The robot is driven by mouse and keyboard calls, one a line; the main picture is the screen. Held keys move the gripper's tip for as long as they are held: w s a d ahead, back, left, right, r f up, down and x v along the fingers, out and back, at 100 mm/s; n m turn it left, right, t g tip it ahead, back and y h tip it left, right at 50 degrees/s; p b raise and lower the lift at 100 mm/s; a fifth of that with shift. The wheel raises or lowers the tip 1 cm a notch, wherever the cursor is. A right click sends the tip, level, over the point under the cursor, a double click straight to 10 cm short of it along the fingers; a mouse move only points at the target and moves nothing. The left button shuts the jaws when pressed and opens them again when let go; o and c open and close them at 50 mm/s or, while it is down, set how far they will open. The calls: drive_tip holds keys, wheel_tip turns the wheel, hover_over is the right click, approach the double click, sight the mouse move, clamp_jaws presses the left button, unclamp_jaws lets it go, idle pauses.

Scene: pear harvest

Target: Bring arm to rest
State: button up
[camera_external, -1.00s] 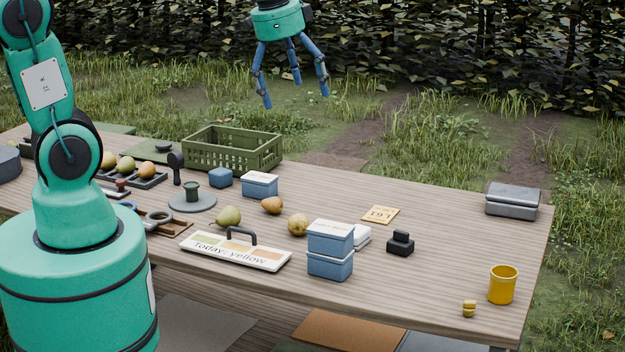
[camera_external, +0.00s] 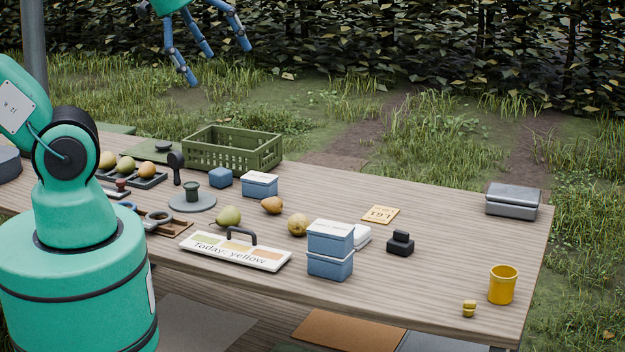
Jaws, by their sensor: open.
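My gripper (camera_external: 208,66) hangs in the air at the top of the view, above and behind the green crate. Its blue fingers are spread open with nothing between them. Its upper part is cut off by the top edge of the picture. My arm's green base and lower links stand at the left, and the links between them and the gripper are out of view.
The wooden table (camera_external: 420,290) holds a green crate (camera_external: 232,158), a tray of pears (camera_external: 125,163), loose pears (camera_external: 228,216), a "today: yellow" board (camera_external: 235,252), stacked blue boxes (camera_external: 330,250), a yellow cup (camera_external: 502,285) and a grey case (camera_external: 512,200). Air above the table is clear.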

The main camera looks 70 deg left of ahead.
drive_tip(key=shift+s, duration=0.1)
idle(0.3)
wheel_tip(320, 180, down, 8)
drive_tip(key=b, duration=0.8)
drive_tip(key=shift+f, duration=0.2)
